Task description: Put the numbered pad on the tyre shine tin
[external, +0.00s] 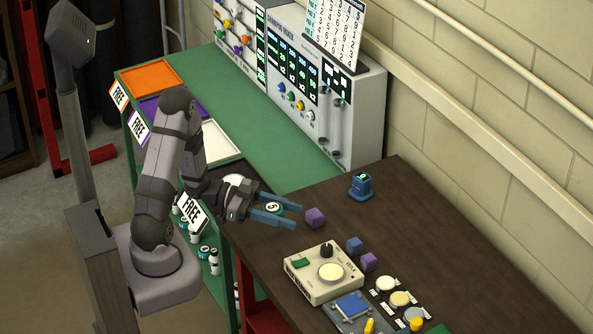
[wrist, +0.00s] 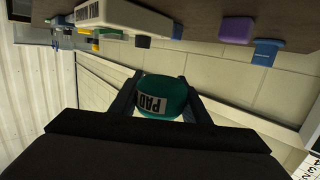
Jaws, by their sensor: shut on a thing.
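My gripper (external: 296,216) is shut on a round green pad (external: 273,208), held between its blue fingers. The pad has a white top with a dark figure, perhaps a 5. In the wrist view the pad (wrist: 177,92) shows a white label reading PAD between the fingers. In the external view it appears near the dark table's left edge. Three small round lidded things, white (external: 385,284), yellow (external: 400,298) and grey (external: 414,315), stand in a row at the front right. Their labels are too small to read, so I cannot tell which is the tyre shine tin.
A purple block (external: 315,218) lies just right of my fingertips, with blue (external: 354,244) and purple (external: 369,262) blocks farther right. A blue stand (external: 361,187) is at the back. A cream device (external: 310,280) with a knob stands in front. Trays (external: 218,160) are left.

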